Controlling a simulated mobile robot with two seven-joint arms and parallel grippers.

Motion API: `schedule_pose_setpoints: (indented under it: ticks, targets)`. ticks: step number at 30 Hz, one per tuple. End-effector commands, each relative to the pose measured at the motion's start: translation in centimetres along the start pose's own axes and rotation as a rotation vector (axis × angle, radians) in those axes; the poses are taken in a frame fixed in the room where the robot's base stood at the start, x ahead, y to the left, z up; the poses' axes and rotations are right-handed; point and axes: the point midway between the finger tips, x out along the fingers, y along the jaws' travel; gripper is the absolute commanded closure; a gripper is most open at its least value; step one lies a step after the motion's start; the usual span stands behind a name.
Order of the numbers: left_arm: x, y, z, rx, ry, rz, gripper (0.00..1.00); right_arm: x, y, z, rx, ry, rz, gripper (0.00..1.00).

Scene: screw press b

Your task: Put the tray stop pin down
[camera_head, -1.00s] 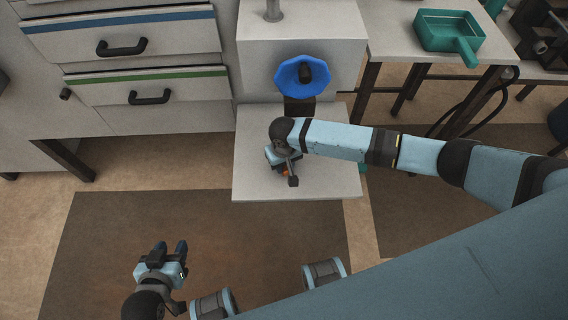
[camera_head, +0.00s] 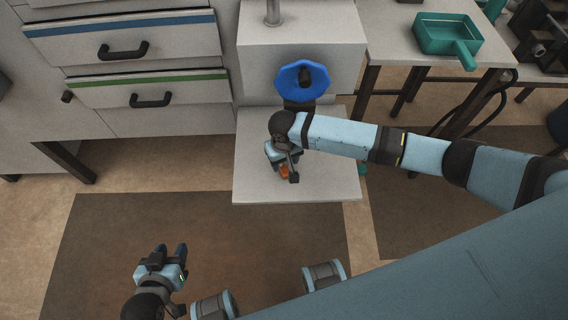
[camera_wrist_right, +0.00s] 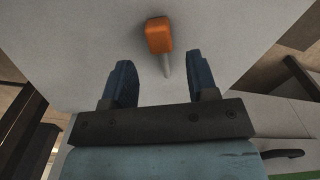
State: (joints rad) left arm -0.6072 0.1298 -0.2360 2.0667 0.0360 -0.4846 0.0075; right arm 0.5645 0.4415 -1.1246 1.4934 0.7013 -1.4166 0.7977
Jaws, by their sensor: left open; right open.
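The tray stop pin has an orange head (camera_wrist_right: 159,35) and a thin metal shaft. In the right wrist view it appears to lie on the light grey tray surface (camera_wrist_right: 90,40), just beyond my fingertips. In the head view its orange head (camera_head: 284,170) shows partly beneath my right gripper (camera_head: 281,174). My right gripper (camera_wrist_right: 162,72) is open, with the two dark fingers apart and the shaft's end near the gap between them. The jaws hold nothing. My left gripper (camera_head: 170,252) is open and empty, low at the left over the floor mat.
A grey press body (camera_head: 340,60) with a blue octagonal knob (camera_head: 290,80) stands behind the tray. Drawers with black handles (camera_head: 150,100) are at the left. A green pan (camera_head: 445,30) sits on the side table at the right. The tray's right part (camera_head: 335,185) is clear.

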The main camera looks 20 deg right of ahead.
Motion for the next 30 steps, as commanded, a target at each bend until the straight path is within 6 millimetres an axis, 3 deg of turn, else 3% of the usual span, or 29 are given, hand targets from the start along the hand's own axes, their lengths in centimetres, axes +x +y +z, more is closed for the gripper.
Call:
schedule_pose_setpoints:
  ticks: [6,11,18,21,26,30]
  targets:
    - [-0.1,-0.1,0.1,-0.005,-0.010,-0.002,0.57,-3.2,-0.1,0.0,-0.001,0.000,-0.001,0.47]
    - [0.1,0.1,0.3,-0.013,-0.014,-0.002,0.57,-3.4,-1.2,0.7,-0.017,0.016,-0.038,0.47]
    - [0.1,0.3,-0.2,-0.024,-0.005,-0.002,0.57,-2.1,-8.0,5.2,-0.110,0.215,-0.313,0.47]
    - [0.1,0.3,-0.3,-0.023,-0.002,-0.002,0.57,-2.5,-9.5,6.9,-0.119,0.353,-0.406,0.47]
    - [0.0,0.3,-0.4,-0.020,-0.001,-0.001,0.57,-3.2,-8.5,9.8,-0.097,0.584,-0.447,0.47]
    - [0.0,0.2,-0.4,-0.015,-0.002,-0.001,0.57,-3.8,-5.0,12.9,-0.071,0.765,-0.374,0.47]
